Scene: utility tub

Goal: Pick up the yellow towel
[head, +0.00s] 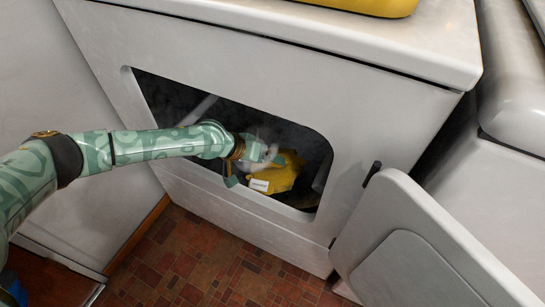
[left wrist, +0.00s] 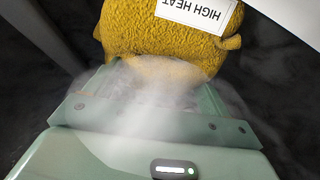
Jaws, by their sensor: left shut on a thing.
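The yellow towel (head: 280,174) is inside the dark opening of a white machine, near its right part. It carries a white label, which reads "HIGH HEAT" in the left wrist view. My left gripper (head: 251,163) reaches through the opening and is shut on the towel. In the left wrist view the towel (left wrist: 165,35) bulges beyond the green gripper (left wrist: 150,88), with whitish haze over the fingers. The fingertips are partly hidden by haze and cloth. My right gripper is not in view.
The white machine (head: 180,45) has a framed front opening around my arm. Its door (head: 420,245) hangs open at the lower right. A yellow object (head: 375,6) sits on top. Another white appliance (head: 490,190) stands at the right. The tiled floor (head: 200,260) in front is clear.

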